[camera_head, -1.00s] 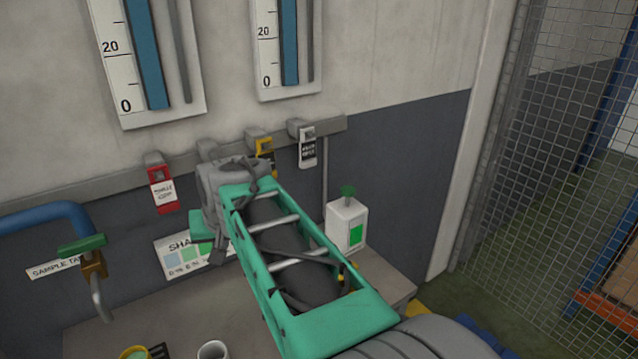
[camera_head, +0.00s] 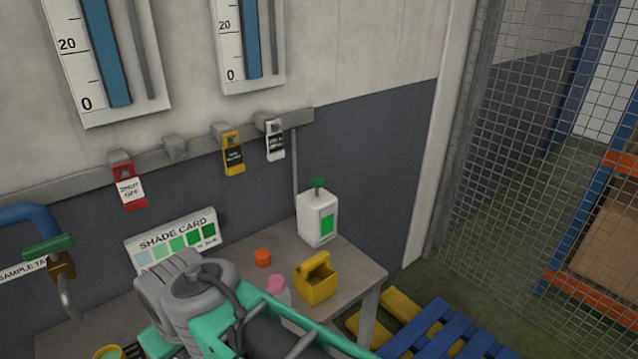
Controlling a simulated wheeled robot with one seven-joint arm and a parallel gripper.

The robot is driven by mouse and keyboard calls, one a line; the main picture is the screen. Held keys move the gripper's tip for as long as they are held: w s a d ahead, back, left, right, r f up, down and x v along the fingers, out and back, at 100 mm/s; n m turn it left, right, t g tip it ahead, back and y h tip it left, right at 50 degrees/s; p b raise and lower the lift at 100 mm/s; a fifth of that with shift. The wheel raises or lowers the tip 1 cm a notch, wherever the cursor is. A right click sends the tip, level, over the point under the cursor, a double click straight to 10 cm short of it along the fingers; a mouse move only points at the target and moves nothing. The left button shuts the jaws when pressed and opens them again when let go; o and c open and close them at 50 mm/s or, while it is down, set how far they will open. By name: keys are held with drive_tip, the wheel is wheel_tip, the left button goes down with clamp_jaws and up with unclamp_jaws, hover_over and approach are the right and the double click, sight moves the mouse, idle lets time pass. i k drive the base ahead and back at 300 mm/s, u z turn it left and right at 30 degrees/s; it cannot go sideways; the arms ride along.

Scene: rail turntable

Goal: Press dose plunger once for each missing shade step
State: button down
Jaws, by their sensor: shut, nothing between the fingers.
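The dose bottle (camera_head: 317,222) is a white container with a green label. It stands upright at the back right of the bench, and its green plunger knob (camera_head: 317,183) stands up on top. The shade card (camera_head: 172,240) leans at the back of the bench, with a row of squares running from pale blue to dark green. My arm covers its lower part. My gripper (camera_head: 160,342) shows only in part at the lower left, in front of the card and well to the left of the dose bottle. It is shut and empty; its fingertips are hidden.
An orange cap (camera_head: 263,257), a pink-topped bottle (camera_head: 278,288) and a yellow caddy (camera_head: 316,279) stand on the bench (camera_head: 352,262). A sample tap (camera_head: 62,268) is at left. Tags hang from the rail (camera_head: 65,188). A blue pallet (camera_head: 440,335) lies right of the bench.

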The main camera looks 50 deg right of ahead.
sight(316, 181)
drive_tip(key=k, duration=1.6)
drive_tip(key=z, duration=0.9)
drive_tip(key=i, duration=1.7)
drive_tip(key=u, duration=1)
